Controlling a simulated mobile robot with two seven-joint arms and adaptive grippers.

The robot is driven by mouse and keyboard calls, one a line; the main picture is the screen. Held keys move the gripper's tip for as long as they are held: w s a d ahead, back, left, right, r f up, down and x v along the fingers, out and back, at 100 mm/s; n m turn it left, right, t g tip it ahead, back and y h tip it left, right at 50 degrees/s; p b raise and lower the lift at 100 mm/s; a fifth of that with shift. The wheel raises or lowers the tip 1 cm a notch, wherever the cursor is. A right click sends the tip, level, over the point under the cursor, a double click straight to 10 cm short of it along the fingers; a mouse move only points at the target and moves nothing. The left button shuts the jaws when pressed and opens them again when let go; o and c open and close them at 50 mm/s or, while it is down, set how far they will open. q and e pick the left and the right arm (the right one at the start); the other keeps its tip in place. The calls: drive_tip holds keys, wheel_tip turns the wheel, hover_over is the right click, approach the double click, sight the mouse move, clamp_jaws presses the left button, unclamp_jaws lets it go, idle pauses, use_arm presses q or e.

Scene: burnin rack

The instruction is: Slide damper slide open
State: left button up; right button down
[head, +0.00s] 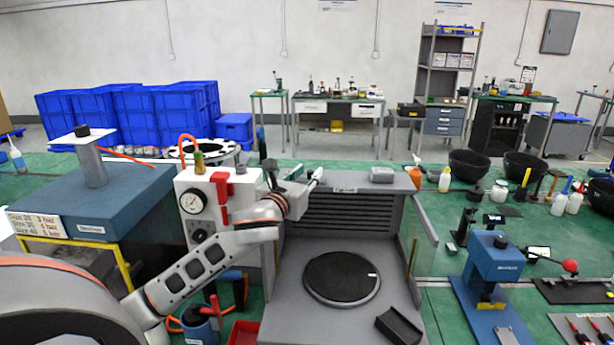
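A grey bench enclosure (395,235) with a louvred back panel (335,218) and a labelled top edge stands at the centre. I cannot clearly pick out the damper slide; my arm covers the enclosure's upper left corner. My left arm reaches in from the lower left, in front of a white gauge panel. My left gripper (294,178) is small and partly hidden by my wrist, close to that upper left corner. A pale, handle-like piece (316,178) shows beside it. I cannot tell whether they touch or whether the fingers are closed. My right gripper is out of view.
The white panel (190,228) carries a round gauge and a red handle. A round dark plate (342,278) and a small black tray (398,326) lie in the enclosure. A blue box (95,205) stands left, a blue press (492,265) right. Green floor lies between.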

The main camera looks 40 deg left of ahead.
use_arm(q)
wheel_tip(320, 180, up, 10)
drive_tip(key=shift+f, duration=0.15)
drive_tip(key=shift+c, duration=0.2)
